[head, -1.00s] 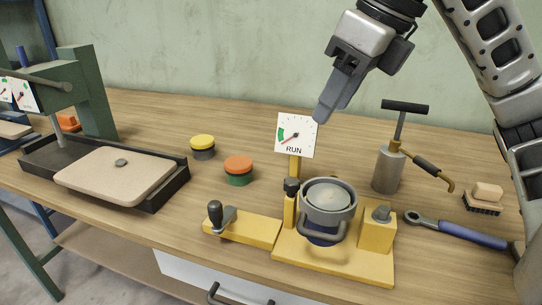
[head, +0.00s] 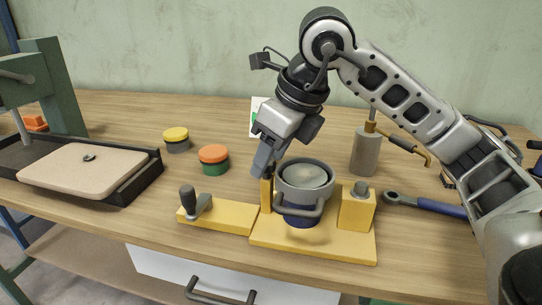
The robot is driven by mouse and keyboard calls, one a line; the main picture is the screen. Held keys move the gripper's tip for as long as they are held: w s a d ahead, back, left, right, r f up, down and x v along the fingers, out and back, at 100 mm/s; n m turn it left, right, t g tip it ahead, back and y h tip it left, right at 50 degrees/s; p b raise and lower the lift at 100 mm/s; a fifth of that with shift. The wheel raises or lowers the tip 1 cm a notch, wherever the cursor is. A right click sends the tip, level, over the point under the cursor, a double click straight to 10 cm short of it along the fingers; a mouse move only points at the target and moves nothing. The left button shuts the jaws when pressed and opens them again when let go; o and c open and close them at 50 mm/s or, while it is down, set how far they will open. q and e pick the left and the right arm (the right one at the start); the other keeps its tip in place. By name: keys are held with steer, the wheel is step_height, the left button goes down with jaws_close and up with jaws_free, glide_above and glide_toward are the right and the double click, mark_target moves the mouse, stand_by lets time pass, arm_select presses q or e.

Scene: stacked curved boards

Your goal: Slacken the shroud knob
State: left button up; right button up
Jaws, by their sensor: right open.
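A yellow fixture (head: 320,246) holds a dark blue cup (head: 299,214) inside a grey ring-shaped shroud (head: 304,192) with a front handle. A yellow post (head: 266,196) stands at the ring's left; the dark knob on its top is hidden behind my right gripper. No label shows which one is the shroud knob. My right gripper (head: 264,168) is open, fingers pointing down over the post top; I cannot tell whether it touches. My left gripper is out of view.
A crank handle (head: 188,199) stands on the yellow arm at left. The dial sign (head: 256,112) is mostly covered by my gripper. Orange-green (head: 214,160) and yellow-grey (head: 176,140) pucks, a grey canister (head: 365,152) and a blue-handled wrench (head: 440,207) surround the fixture.

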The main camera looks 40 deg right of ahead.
steer(key=shift+f, duration=0.1)
steer(key=c, duration=1)
steer(key=shift+n, duration=0.3)
steer(key=shift+w+d+n+y, duration=0.1)
steer(key=shift+n+y, duration=0.3)
steer(key=shift+n, duration=0.5)
steer(key=n+g+y, duration=0.1)
steer(key=n, duration=0.3)
steer(key=shift+w, duration=0.1)
steer(key=shift+d+n+g, duration=0.1)
steer(key=shift+n+g, duration=0.3)
steer(key=shift+n, duration=0.2)
